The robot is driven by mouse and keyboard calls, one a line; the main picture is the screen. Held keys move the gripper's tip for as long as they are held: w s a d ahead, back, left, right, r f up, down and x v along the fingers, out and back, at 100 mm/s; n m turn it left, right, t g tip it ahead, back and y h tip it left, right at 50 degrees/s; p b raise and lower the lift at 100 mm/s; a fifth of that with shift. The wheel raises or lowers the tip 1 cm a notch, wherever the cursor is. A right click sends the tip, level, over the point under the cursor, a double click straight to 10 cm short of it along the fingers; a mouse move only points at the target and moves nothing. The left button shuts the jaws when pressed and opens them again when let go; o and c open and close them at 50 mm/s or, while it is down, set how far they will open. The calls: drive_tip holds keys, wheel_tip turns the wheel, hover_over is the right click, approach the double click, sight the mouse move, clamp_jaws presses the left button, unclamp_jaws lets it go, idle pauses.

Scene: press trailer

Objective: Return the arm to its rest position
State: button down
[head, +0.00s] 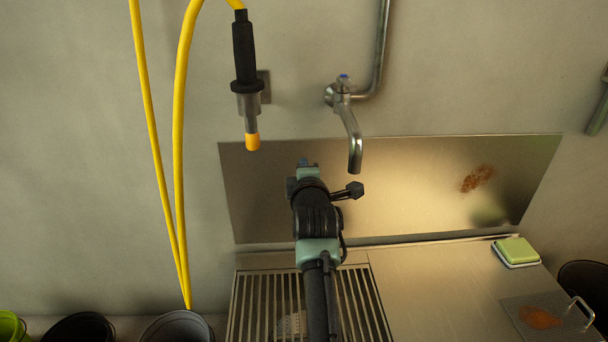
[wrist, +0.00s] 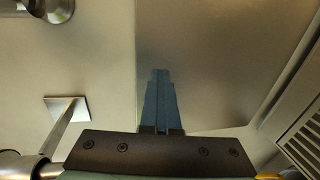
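My gripper (head: 308,163) is in front of the steel splash panel on the wall, above the slatted drain grate and below and left of the tap. In the wrist view its blue fingers (wrist: 160,100) are together, with only a thin seam between them. Nothing shows held in them. My arm reaches up from the bottom of the head view, over the grate.
The tap (head: 354,145) projects close to my gripper's upper right. A black-handled nozzle (head: 245,65) on a yellow hose (head: 181,110) hangs upper left. A green sponge (head: 517,249) and a stained plate with a handle (head: 545,318) lie right on the counter (head: 430,285). Buckets (head: 178,328) stand lower left.

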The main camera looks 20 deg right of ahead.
drive_tip(key=shift+w+d, duration=0.1)
drive_tip(key=shift+w, duration=0.25)
idle(0.3)
drive_tip(key=c, duration=0.7)
unclamp_jaws()
drive_tip(key=shift+r, duration=0.1)
drive_tip(key=p+v, duration=0.7)
drive_tip(key=shift+p, duration=0.3)
